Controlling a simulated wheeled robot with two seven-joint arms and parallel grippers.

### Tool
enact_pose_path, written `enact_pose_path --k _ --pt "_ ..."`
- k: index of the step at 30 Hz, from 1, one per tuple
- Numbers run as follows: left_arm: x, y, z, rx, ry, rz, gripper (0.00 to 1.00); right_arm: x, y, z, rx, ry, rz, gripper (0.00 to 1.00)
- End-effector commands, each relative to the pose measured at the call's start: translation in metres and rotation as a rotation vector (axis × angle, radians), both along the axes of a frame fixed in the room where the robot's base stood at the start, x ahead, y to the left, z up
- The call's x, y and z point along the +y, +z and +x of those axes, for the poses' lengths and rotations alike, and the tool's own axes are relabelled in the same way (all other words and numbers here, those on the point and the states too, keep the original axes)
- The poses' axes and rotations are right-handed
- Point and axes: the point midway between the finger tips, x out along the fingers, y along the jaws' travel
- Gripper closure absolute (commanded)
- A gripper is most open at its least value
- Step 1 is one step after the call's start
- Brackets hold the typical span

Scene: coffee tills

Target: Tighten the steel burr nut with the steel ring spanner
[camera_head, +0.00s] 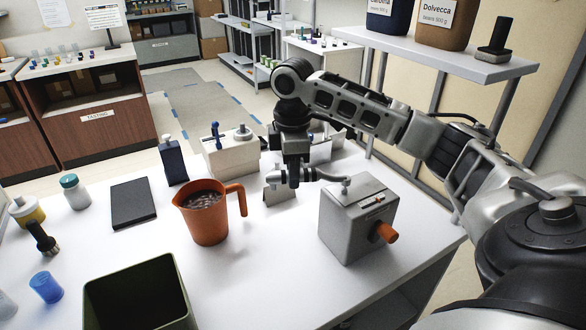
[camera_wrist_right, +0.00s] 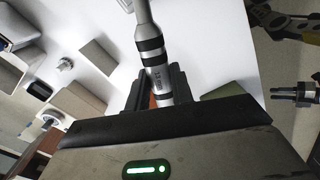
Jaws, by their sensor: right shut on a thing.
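My right gripper (camera_head: 292,180) hangs over the table at the left of the grey grinder box (camera_head: 350,228). It is shut on the steel ring spanner (camera_head: 322,175), which reaches right to the top of the box. In the right wrist view the spanner's steel handle with black bands (camera_wrist_right: 150,48) runs between the fingers (camera_wrist_right: 160,92). The far end of the spanner meets a small steel piece (camera_head: 346,184) on the box top, probably the burr nut. I cannot tell whether the ring sits around it. My left gripper is not in view.
An orange jug (camera_head: 207,222) with dark contents stands left of the grinder. An open dark bin (camera_head: 95,290) is at the front left. A dark flat pad (camera_head: 133,202), a dark dispenser (camera_head: 172,162) and a white box (camera_head: 232,155) stand behind. The table front between bin and grinder is clear.

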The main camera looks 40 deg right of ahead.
Motion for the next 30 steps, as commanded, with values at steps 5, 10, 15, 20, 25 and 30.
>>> enact_pose_path --k 5,10,15,20,25,30 --pt "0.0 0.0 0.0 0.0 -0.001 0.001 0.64 0.0 0.0 0.0 -0.001 0.0 0.001 1.0" --pt "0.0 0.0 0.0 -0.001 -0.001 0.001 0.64 0.0 0.0 0.0 -0.001 0.0 0.0 1.0" --pt "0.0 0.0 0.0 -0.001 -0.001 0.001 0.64 0.0 0.0 0.0 -0.001 0.0 0.001 1.0" --pt "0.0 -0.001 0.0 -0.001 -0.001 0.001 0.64 0.0 -0.004 0.0 0.0 0.0 0.0 1.0" --pt "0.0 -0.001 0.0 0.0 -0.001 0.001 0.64 0.0 -0.009 0.0 0.0 0.0 0.001 1.0" --pt "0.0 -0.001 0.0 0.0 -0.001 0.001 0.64 0.0 -0.014 0.0 0.001 0.0 0.001 1.0"
